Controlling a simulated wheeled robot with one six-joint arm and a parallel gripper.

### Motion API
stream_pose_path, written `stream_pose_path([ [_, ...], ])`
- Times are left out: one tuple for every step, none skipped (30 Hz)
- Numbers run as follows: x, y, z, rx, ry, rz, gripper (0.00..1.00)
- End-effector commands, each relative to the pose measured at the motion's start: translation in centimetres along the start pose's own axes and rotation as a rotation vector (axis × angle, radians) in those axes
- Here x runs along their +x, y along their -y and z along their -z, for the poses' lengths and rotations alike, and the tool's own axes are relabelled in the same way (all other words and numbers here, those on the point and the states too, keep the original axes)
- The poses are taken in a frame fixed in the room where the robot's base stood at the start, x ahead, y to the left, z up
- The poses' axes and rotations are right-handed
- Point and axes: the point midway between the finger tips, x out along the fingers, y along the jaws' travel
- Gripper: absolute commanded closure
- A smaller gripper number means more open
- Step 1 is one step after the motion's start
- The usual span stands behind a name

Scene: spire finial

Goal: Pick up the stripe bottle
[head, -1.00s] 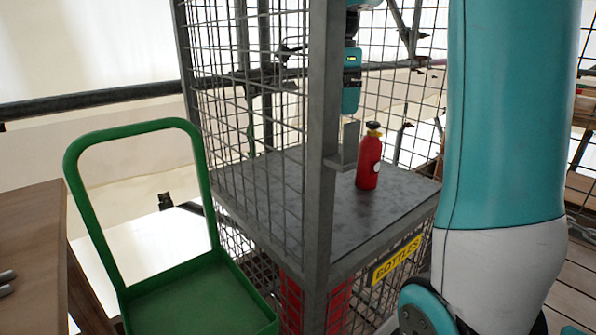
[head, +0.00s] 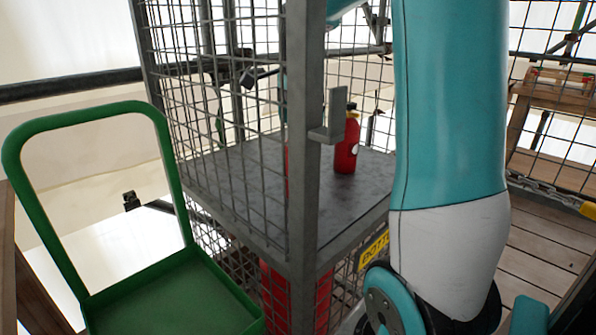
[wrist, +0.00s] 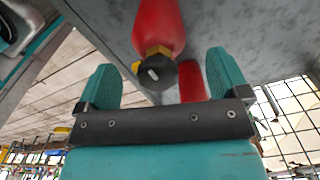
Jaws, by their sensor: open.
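A red bottle (head: 346,150) with a dark cap, yellow collar and white mark stands upright on the cage's grey shelf (head: 345,195). A second red shape (head: 287,165) shows by the cage post, mostly hidden. No stripe is clear on either. In the wrist view, a red bottle (wrist: 158,22) with a black cap and yellow collar is just ahead of my gripper (wrist: 163,66), between the lines of its teal fingers. The fingers are apart and empty. Another red piece (wrist: 192,83) lies beyond, near the right finger. In the head view my gripper is largely hidden behind the post.
A grey corner post (head: 303,215) with a bracket (head: 333,118) stands in front of the shelf. Wire mesh (head: 235,190) closes the left side. A green cart (head: 165,290) stands front left. More red items (head: 274,290) sit below the shelf.

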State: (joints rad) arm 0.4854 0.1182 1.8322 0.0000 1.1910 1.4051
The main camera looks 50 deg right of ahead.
Motion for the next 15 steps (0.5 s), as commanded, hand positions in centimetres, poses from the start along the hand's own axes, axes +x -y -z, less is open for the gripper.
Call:
stream_pose_path([
  [1.3,-0.2,0.0,0.0,0.001,-0.003,0.07],
  [1.8,-0.1,0.0,-0.001,0.001,-0.003,0.07],
  [2.3,-0.1,0.0,-0.001,0.001,-0.002,0.07],
  [2.5,-0.1,0.0,-0.001,0.001,-0.002,0.07],
  [2.7,-0.1,0.0,-0.001,0.001,-0.002,0.07],
  [2.8,-0.1,0.0,-0.001,0.001,-0.001,0.07],
  [2.8,-0.1,0.0,-0.001,0.001,-0.001,0.07],
  [2.8,-0.1,0.0,-0.001,0.001,0.0,0.07],
  [2.7,-0.1,0.0,-0.001,0.001,0.0,0.07],
  [2.7,-0.1,0.0,-0.001,0.0,0.0,0.07],
  [2.7,-0.1,-0.1,-0.001,0.0,0.0,0.07],
  [2.7,-0.1,-0.1,-0.001,0.0,0.0,0.11],
  [2.7,-0.1,-0.1,-0.001,0.0,0.0,0.18],
  [2.7,-0.1,-0.1,-0.001,0.0,0.0,0.25],
  [2.7,-0.1,-0.1,-0.001,0.0,0.0,0.34],
])
